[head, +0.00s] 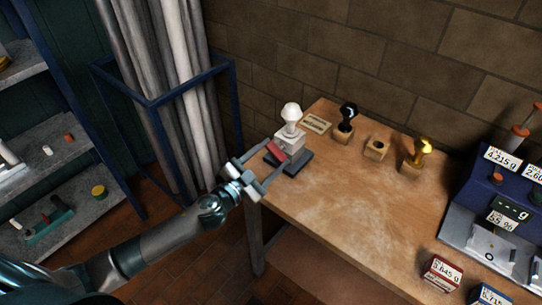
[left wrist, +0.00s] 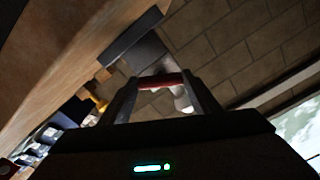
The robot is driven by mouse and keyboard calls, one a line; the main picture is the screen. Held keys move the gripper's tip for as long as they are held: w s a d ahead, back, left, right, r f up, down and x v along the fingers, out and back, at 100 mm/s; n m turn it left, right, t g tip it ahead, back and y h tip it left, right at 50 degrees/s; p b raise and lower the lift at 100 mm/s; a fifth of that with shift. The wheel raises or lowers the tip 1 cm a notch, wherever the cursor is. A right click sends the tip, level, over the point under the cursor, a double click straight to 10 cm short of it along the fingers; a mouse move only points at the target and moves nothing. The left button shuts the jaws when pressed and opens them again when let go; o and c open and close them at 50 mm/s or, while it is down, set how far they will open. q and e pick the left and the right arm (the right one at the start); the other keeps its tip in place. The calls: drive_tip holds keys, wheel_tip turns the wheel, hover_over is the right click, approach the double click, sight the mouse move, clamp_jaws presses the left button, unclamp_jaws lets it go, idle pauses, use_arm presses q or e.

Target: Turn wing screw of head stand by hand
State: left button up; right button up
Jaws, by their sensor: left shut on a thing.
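The head stand is a pale block (head: 289,140) topped by a white rounded head (head: 291,112). It stands upright on a dark grey base (head: 298,161) at the table's left corner. My left gripper (head: 275,155) reaches in from the left, its fingers either side of a red part (head: 276,149) on the stand's near side, which I take for the wing screw. In the left wrist view the red part (left wrist: 162,81) spans between the fingers of the gripper (left wrist: 163,84). The gripper is shut on it. The white head (left wrist: 182,99) is partly hidden behind a finger there. My right gripper is not in view.
Wooden blocks with a black piece (head: 347,117) and a gold piece (head: 419,151) stand along the back of the table (head: 345,190). A blue weighing device (head: 489,205) and labelled boxes (head: 442,273) are at right. A blue frame (head: 160,100) stands left. The table's middle is clear.

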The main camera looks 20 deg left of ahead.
use_arm(q)
drive_tip(key=shift+m, duration=1.3)
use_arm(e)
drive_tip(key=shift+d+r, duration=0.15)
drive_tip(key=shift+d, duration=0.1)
use_arm(q)
drive_tip(key=o, duration=1)
drive_tip(key=shift+o, duration=0.2)
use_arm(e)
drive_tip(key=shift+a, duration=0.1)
use_arm(q)
drive_tip(key=shift+s, duration=0.1)
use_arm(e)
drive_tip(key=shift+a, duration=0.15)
use_arm(q)
drive_tip(key=shift+s+a+f, duration=0.15)
drive_tip(key=shift+s+a, duration=0.05)
drive_tip(key=shift+s, duration=0.2)
drive_tip(key=b+v, duration=0.5)
drive_tip(key=v, duration=1.1)
drive_tip(key=shift+s+r, duration=0.2)
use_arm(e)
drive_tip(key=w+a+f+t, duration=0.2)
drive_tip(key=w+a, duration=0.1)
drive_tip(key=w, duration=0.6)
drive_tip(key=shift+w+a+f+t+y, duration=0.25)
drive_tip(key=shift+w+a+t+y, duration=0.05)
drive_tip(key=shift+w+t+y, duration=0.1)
